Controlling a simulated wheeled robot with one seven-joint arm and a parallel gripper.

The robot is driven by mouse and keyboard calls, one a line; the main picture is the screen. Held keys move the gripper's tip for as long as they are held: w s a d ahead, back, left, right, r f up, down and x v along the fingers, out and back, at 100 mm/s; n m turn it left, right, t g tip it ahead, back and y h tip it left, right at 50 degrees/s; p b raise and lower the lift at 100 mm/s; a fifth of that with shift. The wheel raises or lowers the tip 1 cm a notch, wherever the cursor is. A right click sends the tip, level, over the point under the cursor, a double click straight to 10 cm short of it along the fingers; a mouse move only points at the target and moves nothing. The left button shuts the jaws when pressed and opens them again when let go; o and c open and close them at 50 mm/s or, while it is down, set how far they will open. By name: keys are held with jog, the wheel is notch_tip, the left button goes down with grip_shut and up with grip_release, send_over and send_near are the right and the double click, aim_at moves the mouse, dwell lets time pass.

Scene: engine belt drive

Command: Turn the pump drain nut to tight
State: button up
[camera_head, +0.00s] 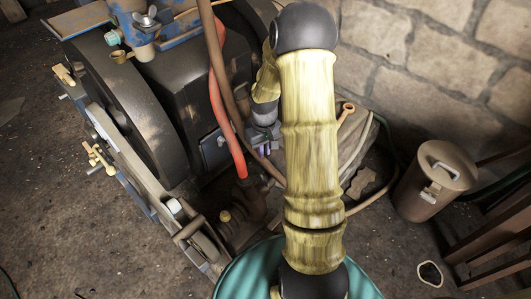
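My yellow arm crosses the middle of the view, and its far end bends left to my gripper (264,144). The gripper is small, dark and partly hidden beside the engine's side, so I cannot tell whether its fingers are open or shut. A small purple part shows at the fingertips; I cannot tell whether they touch it. A dark rusty pump-like body (246,207) sits low beside the engine, below my gripper. A small yellow fitting (225,215) is on its left. I cannot make out for sure which part is the pump drain nut.
The black engine (180,90) with its large wheel (125,105) fills the left. A red hose (218,100) and a brown pipe run down close left of my gripper. A lidded brown can (435,182) stands right. A stone wall (430,60) bounds the back.

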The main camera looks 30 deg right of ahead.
jog(key=shift+s+d+f+m, duration=0.1)
jog(key=shift+d+f+m, duration=0.1)
jog(key=shift+m, duration=0.3)
grip_shut()
jog(key=m+y+p, duration=0.1)
jog(key=m+y, duration=0.2)
jog(key=m, duration=1.2)
send_near(264, 181)
notch_tip(264, 181, up, 3)
jog(key=s+d, duration=0.1)
jog(key=d, duration=0.1)
jog(key=shift+s+d+f+m, duration=0.1)
jog(key=shift+s+d+m, duration=0.05)
jog(key=shift+m, duration=0.35)
jog(key=shift+s+d+f+m, duration=0.1)
jog(key=shift+d+m, duration=0.05)
jog(key=shift+m, duration=0.35)
jog(key=shift+f, duration=0.1)
jog(key=b+x, duration=0.3)
jog(key=x, duration=0.6)
jog(key=shift+s+f+b, duration=0.1)
jog(key=shift+f+b, duration=0.3)
jog(key=shift+a, duration=0.1)
